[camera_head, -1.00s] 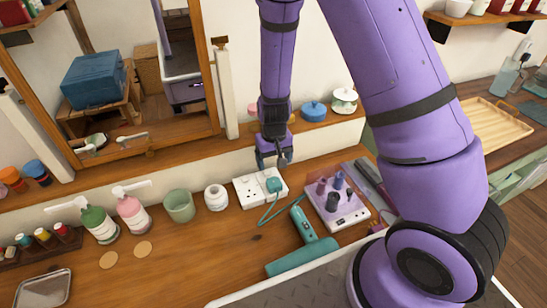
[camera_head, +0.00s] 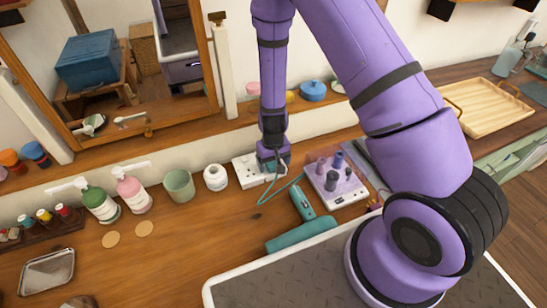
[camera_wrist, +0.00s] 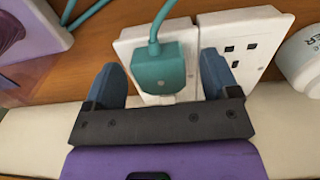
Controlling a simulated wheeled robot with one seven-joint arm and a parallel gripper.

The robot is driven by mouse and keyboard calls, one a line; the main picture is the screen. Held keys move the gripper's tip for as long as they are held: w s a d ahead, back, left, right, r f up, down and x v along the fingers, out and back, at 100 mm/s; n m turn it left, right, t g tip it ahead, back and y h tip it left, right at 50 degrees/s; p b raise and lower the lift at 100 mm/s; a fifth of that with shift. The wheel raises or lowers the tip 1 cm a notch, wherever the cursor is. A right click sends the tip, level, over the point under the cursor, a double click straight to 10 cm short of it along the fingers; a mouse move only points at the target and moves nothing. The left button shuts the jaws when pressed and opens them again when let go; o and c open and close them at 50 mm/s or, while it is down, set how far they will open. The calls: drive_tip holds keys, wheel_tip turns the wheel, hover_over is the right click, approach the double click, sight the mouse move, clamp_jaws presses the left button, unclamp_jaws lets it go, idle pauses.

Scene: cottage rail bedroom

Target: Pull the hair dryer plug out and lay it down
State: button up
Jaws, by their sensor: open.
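The teal hair dryer plug (camera_wrist: 160,68) sits in the left socket of a white double wall socket (camera_wrist: 242,45) in the wrist view. Its teal cord rises from the plug's upper side in that view. My gripper (camera_wrist: 165,82) is open, with one blue finger on each side of the plug and a visible gap on both sides. In the head view, my gripper (camera_head: 272,165) hides the plug and part of the socket (camera_head: 243,170). The teal hair dryer (camera_head: 302,230) lies on the wooden counter, its cord (camera_head: 278,191) looping back to the socket.
A lilac tray (camera_head: 348,196) with several small items lies right of the dryer. A white jar (camera_head: 215,178), a green cup (camera_head: 179,186) and pump bottles (camera_head: 132,192) stand left of the socket. The counter (camera_head: 190,240) in front of them is mostly bare.

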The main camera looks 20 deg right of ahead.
sight(274, 163)
drive_tip(key=c, duration=1)
drive_tip(key=shift+r, duration=2.65)
drive_tip(key=shift+r, duration=0.1)
